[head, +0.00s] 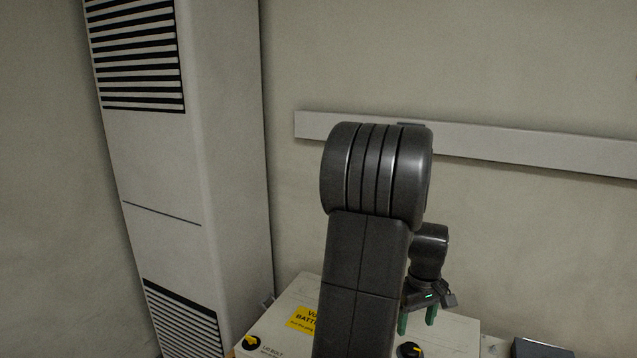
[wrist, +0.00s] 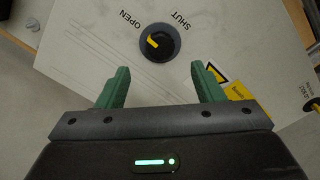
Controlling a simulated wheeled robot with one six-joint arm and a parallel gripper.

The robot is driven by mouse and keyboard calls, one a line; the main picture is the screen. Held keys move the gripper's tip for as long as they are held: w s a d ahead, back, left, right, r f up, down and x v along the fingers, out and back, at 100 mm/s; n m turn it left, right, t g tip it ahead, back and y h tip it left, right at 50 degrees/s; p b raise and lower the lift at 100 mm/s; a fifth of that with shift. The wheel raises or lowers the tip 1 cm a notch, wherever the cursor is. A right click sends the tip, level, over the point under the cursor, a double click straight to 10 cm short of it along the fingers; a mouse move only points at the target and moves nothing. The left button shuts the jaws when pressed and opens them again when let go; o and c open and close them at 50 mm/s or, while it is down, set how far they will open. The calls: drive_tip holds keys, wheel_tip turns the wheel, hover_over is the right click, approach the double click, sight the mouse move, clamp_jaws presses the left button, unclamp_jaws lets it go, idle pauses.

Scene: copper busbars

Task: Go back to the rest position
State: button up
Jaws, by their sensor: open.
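My gripper (head: 417,322) is over the white box at the bottom of the head view, partly behind my own arm. In the wrist view my gripper (wrist: 160,85) shows two green fingers spread wide with nothing between them. A black round knob (wrist: 159,42) with a yellow mark lies just beyond the fingertips, apart from them. The words OPEN and SHUT are printed around it, and the yellow mark lies nearer OPEN. The knob also shows in the head view (head: 410,349), low beside my arm.
The white box (head: 455,330) carries a yellow label (head: 303,319) and another black knob (head: 250,343) at its left. A tall white vented cabinet (head: 155,160) stands at left. A grey rail (head: 520,146) runs along the back wall. A dark flat object (head: 540,348) lies at lower right.

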wheel_tip(320, 180, up, 6)
hover_over(411, 348)
wheel_tip(411, 348, down, 14)
drive_tip(key=shift+f, duration=0.1)
drive_tip(key=shift+r+m, duration=0.2)
drive_tip(key=shift+m, duration=1.1)
drive_tip(key=m+p, duration=0.2)
drive_tip(key=m, duration=0.4)
drive_tip(key=m+p, duration=0.1)
drive_tip(key=m, duration=0.3)
drive_tip(key=shift+r+m+p, duration=0.1)
drive_tip(key=shift+m+p, duration=0.25)
drive_tip(key=shift+m, duration=0.05)
drive_tip(key=shift+m+p, duration=1)
drive_tip(key=shift+m, duration=1.3)
